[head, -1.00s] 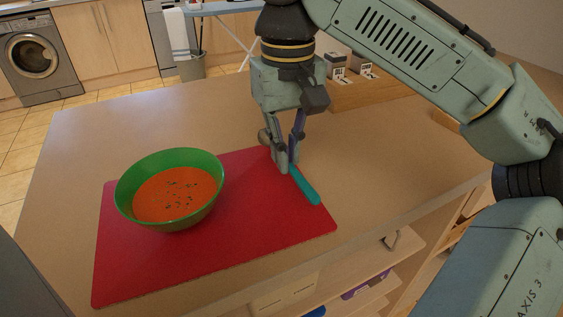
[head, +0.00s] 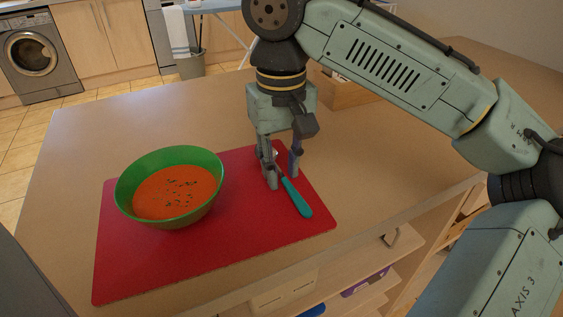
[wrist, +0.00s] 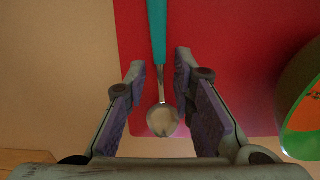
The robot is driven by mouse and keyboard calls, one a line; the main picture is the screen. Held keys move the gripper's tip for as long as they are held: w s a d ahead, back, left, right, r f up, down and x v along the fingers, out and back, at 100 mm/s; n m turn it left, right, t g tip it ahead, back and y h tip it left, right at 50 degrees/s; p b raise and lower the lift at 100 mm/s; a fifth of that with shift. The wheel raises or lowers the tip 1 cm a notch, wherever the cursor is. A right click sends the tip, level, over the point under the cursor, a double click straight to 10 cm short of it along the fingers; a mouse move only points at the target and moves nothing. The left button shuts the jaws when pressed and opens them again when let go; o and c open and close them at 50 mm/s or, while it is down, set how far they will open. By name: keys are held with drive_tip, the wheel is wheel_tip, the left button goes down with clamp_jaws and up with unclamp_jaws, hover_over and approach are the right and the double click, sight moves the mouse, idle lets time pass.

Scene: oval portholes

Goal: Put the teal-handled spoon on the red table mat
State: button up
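The teal-handled spoon (head: 297,198) lies over the right part of the red table mat (head: 240,240), its handle pointing to the front right. In the wrist view the spoon (wrist: 158,35) shows its teal handle at the top and its metal bowl lower down, all within the mat's (wrist: 230,60) outline. My gripper (head: 282,178) is low over the mat at the spoon's neck. In the wrist view my gripper (wrist: 160,66) is open, with the spoon between the fingers and a gap on each side. In the head view the fingers partly hide the spoon's bowl.
A green bowl of orange soup (head: 170,215) stands on the mat's left part; its rim shows in the wrist view (wrist: 290,110). A wooden box (head: 350,93) stands at the back. The table (head: 110,130) is bare left of and behind the mat.

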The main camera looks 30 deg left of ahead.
sight(281, 173)
drive_tip(key=shift+o, duration=0.2)
wheel_tip(281, 173, up, 12)
drive_tip(key=p, duration=0.1)
drive_tip(key=shift+r+p, duration=0.15)
drive_tip(key=shift+p, duration=0.2)
idle(0.5)
